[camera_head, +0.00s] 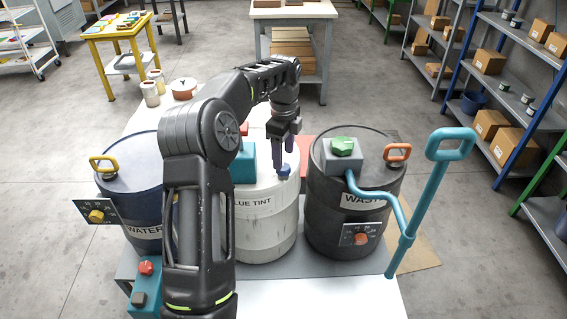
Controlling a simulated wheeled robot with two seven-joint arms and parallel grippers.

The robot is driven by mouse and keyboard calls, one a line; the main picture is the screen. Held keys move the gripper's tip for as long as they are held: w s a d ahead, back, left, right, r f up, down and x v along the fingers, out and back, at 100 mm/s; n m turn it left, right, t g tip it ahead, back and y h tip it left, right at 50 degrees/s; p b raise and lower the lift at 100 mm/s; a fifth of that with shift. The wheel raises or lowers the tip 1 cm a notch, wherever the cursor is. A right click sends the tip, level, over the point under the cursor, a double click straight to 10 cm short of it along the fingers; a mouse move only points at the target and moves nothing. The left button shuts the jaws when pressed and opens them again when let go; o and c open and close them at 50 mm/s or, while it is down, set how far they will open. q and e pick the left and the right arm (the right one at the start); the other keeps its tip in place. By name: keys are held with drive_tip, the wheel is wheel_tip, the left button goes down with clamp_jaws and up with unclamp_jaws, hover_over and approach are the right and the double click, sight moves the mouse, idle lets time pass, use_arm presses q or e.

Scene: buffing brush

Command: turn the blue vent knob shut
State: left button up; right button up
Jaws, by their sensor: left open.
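The small blue vent knob (284,170) is on top of the white drum (268,222), whose label is partly covered and reads "LUE TINT". My left gripper (283,158) is open, pointing down with its fingertips right at the knob. One finger comes down on the knob's left side; I cannot tell whether the fingers touch it. My left arm hides the left part of the white drum's top and side. My right gripper is out of view.
A dark drum (322,215) with a green knob (343,146) and a teal pipe handle (436,185) stands right. A blue "WATER" drum (128,180) with a yellow handle stands left. A teal box (243,165) stands on the white drum beside my gripper.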

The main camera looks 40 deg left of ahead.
sight(284, 166)
use_arm(q)
drive_tip(key=shift+r, duration=1.8)
drive_tip(key=s+d+f+n+h, duration=0.1)
drive_tip(key=s+d+f+n, duration=0.15)
drive_tip(key=d+f, duration=0.85)
drive_tip(key=s+d+f+n+h, duration=0.15)
drive_tip(key=d+f+n, duration=0.4)
drive_tip(key=f, duration=0.95)
drive_tip(key=s+d+f+n+h, duration=0.2)
drive_tip(key=s+d+f+n, duration=0.2)
drive_tip(key=s+d+f, duration=0.8)
drive_tip(key=s+d+r+n, duration=0.2)
drive_tip(key=s+d+n, duration=0.3)
drive_tip(key=s+d, duration=0.4)
drive_tip(key=shift+s, duration=1.4)
drive_tip(key=shift+d+y, duration=0.15)
drive_tip(key=shift+y, duration=0.1)
